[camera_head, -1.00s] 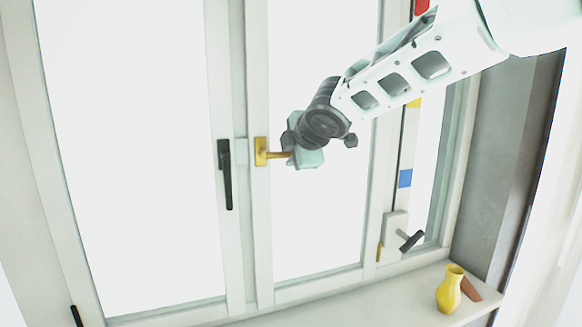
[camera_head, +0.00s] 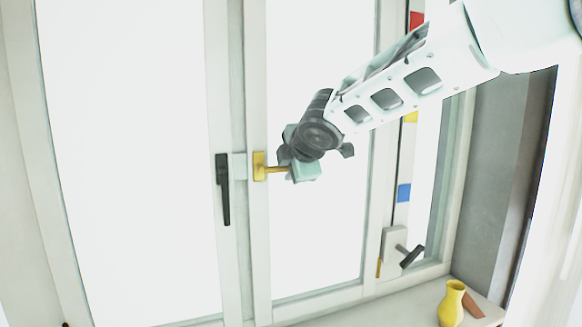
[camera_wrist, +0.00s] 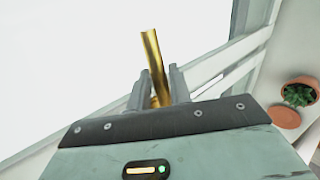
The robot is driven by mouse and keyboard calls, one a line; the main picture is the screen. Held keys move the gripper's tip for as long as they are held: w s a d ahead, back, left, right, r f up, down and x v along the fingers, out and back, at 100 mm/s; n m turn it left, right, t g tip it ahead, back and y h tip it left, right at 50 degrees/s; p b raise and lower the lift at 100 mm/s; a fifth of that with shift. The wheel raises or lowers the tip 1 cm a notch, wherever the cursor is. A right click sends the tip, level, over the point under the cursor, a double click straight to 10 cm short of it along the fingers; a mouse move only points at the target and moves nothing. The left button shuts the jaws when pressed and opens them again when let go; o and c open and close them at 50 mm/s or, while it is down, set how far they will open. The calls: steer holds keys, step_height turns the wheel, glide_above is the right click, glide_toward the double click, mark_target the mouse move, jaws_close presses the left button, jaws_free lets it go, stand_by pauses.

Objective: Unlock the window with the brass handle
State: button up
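The brass handle (camera_head: 260,167) sits on the right-hand window frame. Its plate is upright and its lever points right, nearly level, toward my gripper (camera_head: 284,166). In the wrist view the brass lever (camera_wrist: 152,55) runs between the two fingers of my gripper (camera_wrist: 158,84) and extends past their tips. The fingers lie close on either side of it. I cannot tell whether they press on it. The window (camera_head: 320,240) looks closed in its frame.
A black handle (camera_head: 223,190) hangs downward just left of the brass one. A grey box with a dark lever (camera_head: 410,256) is lower right. A yellow vase (camera_head: 452,303) stands on the sill. A potted plant (camera_wrist: 298,94) shows in the wrist view.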

steer(key=b+v, duration=0.1)
steer(key=v, duration=1.6)
steer(key=shift+s, duration=0.2)
steer(key=s+f+m+g, duration=0.3)
steer(key=s+f, duration=0.2)
steer(key=f, duration=0.3)
steer(key=s+f+m+g, duration=0.25)
steer(key=s+f, duration=0.35)
steer(key=f, duration=0.3)
steer(key=s+d+f+m+g+h, duration=0.1)
steer(key=s+d+f+m+g, duration=0.1)
steer(key=s+f+m, duration=0.2)
steer(key=s+d+f+m+g+h, duration=0.1)
steer(key=s+d+f+m+g, duration=0.2)
steer(key=s+f, duration=0.6)
steer(key=s+m, duration=0.1)
steer(key=s, duration=0.3)
steer(key=shift+d+f, duration=0.3)
